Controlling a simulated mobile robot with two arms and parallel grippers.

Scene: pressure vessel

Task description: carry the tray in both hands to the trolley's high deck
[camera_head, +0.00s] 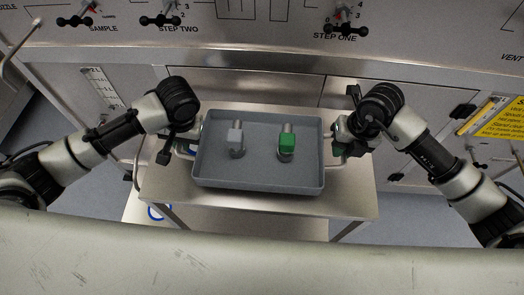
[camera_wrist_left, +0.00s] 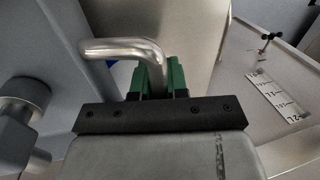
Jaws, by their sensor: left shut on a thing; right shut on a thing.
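The grey tray (camera_head: 260,172) is level over the trolley's steel high deck (camera_head: 165,187). I cannot tell whether it touches the deck or hangs just above it. A grey-headed fitting (camera_head: 236,140) and a green-headed fitting (camera_head: 287,143) stand inside the tray. My left gripper (camera_head: 186,148) is at the tray's left handle and shut on it. In the left wrist view its green fingers (camera_wrist_left: 160,78) close around the bent metal handle (camera_wrist_left: 125,50). My right gripper (camera_head: 342,149) is shut on the handle at the tray's right side, partly hidden by the wrist.
A panel with valve handles (camera_head: 342,27) and printed labels runs along the back. A yellow sign (camera_head: 500,120) is at the right. Bare deck shows around the tray.

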